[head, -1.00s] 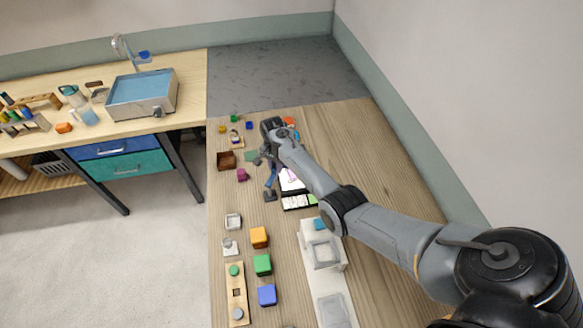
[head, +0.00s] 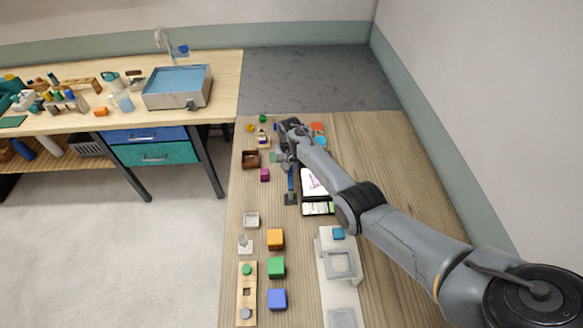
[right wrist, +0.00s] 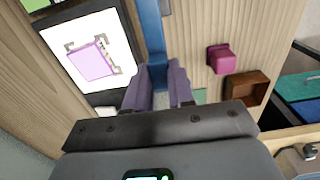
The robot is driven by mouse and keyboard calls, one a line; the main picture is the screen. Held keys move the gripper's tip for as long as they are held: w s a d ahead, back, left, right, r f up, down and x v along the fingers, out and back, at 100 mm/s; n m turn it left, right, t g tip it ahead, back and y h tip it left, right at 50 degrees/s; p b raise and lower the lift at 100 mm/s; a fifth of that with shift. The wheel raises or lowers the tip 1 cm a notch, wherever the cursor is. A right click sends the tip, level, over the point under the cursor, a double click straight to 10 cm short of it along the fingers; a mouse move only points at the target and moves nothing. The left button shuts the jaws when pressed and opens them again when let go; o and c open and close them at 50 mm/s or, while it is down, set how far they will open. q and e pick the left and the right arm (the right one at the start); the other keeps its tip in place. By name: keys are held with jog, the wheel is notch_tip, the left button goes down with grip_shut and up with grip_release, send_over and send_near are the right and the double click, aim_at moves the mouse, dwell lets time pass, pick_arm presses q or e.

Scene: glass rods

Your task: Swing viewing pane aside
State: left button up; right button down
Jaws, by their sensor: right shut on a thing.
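My right gripper (head: 288,160) is over the wooden table in the head view. In the right wrist view its two fingers (right wrist: 160,76) stand on either side of a blue bar (right wrist: 151,25) and are shut on it. The blue bar (head: 291,184) also shows in the head view, with a dark foot at its near end. A black-framed white panel with a purple shape (right wrist: 98,82) lies beside the bar; the panel (head: 314,181) is partly hidden by my arm in the head view. I cannot make out a clear pane apart from these. My left gripper is out of view.
A magenta block (right wrist: 221,59) and a brown open box (right wrist: 245,92) lie beside the gripper. Orange (head: 276,239), green (head: 277,267) and blue (head: 277,299) blocks and a white stand (head: 339,264) are nearer. A side bench (head: 220,75) holds a basin.

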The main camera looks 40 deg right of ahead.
dwell(0.3)
jog(key=c, duration=1)
grip_release()
jog(key=shift+o, duration=0.2)
jog(key=shift+r, duration=0.35)
notch_tip(320, 180, up, 10)
